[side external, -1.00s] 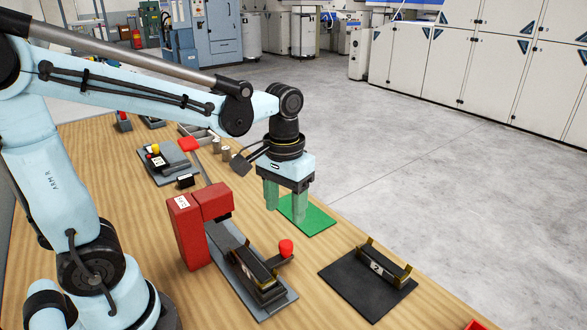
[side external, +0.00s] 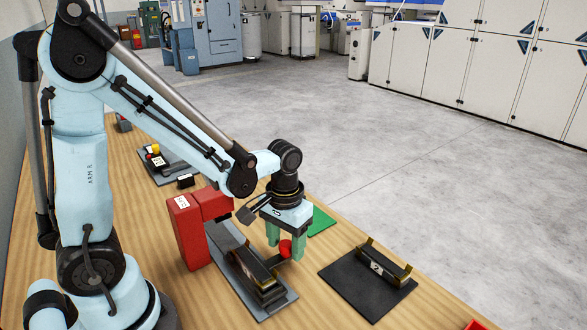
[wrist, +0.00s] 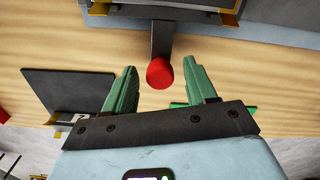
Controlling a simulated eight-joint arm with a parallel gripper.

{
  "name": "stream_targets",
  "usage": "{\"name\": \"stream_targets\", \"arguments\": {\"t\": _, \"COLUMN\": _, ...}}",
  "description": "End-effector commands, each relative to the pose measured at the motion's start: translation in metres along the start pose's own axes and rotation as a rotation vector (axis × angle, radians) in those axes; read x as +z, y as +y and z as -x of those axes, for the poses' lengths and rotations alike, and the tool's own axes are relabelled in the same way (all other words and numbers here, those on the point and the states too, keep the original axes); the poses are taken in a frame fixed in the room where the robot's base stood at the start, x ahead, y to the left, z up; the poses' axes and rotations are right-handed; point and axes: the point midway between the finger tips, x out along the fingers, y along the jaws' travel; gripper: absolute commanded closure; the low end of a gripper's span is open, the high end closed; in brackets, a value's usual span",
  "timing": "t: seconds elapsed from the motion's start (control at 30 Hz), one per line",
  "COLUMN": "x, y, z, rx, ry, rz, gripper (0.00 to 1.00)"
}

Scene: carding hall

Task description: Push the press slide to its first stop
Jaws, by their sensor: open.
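The press is a red body (side external: 189,230) on a grey base plate (side external: 284,305), with a dark slide block (side external: 258,270) lying along the plate. A grey handle bar with a red knob (side external: 285,249) sticks out from the block's side. In the wrist view the knob (wrist: 160,73) sits at the end of its bar (wrist: 162,38). My gripper (side external: 285,255) is open, its two green fingers on either side of the knob. The wrist view shows gaps between the knob and both fingers (wrist: 160,78). The knob's lower part is partly hidden in the side view.
A black plate with a numbered block (side external: 375,268) lies to the right of the press. A green mat (side external: 320,221) lies behind my gripper. Bare wood separates the press from the black plate.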

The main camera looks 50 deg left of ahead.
Motion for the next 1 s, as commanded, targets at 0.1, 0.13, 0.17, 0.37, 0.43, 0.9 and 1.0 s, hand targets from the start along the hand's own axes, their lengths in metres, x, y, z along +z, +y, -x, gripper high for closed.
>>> {"name": "stream_targets", "arguments": {"t": 0.1, "x": 0.000, "y": 0.000, "z": 0.000, "rx": 0.000, "ry": 0.000, "rz": 0.000, "gripper": 0.44}}
{"name": "stream_targets", "arguments": {"t": 0.13, "x": 0.000, "y": 0.000, "z": 0.000, "rx": 0.000, "ry": 0.000, "rz": 0.000, "gripper": 0.44}}
{"name": "stream_targets", "arguments": {"t": 0.17, "x": 0.000, "y": 0.000, "z": 0.000, "rx": 0.000, "ry": 0.000, "rz": 0.000, "gripper": 0.44}}
{"name": "stream_targets", "arguments": {"t": 0.37, "x": 0.000, "y": 0.000, "z": 0.000, "rx": 0.000, "ry": 0.000, "rz": 0.000, "gripper": 0.68}}
{"name": "stream_targets", "arguments": {"t": 0.43, "x": 0.000, "y": 0.000, "z": 0.000, "rx": 0.000, "ry": 0.000, "rz": 0.000, "gripper": 0.79}}
{"name": "stream_targets", "arguments": {"t": 0.9, "x": -0.003, "y": -0.009, "z": 0.000, "rx": 0.000, "ry": 0.000, "rz": 0.004, "gripper": 1.00}}
{"name": "stream_targets", "arguments": {"t": 1.0, "x": -0.007, "y": -0.025, "z": 0.000, "rx": 0.000, "ry": -0.001, "rz": 0.008, "gripper": 1.00}}
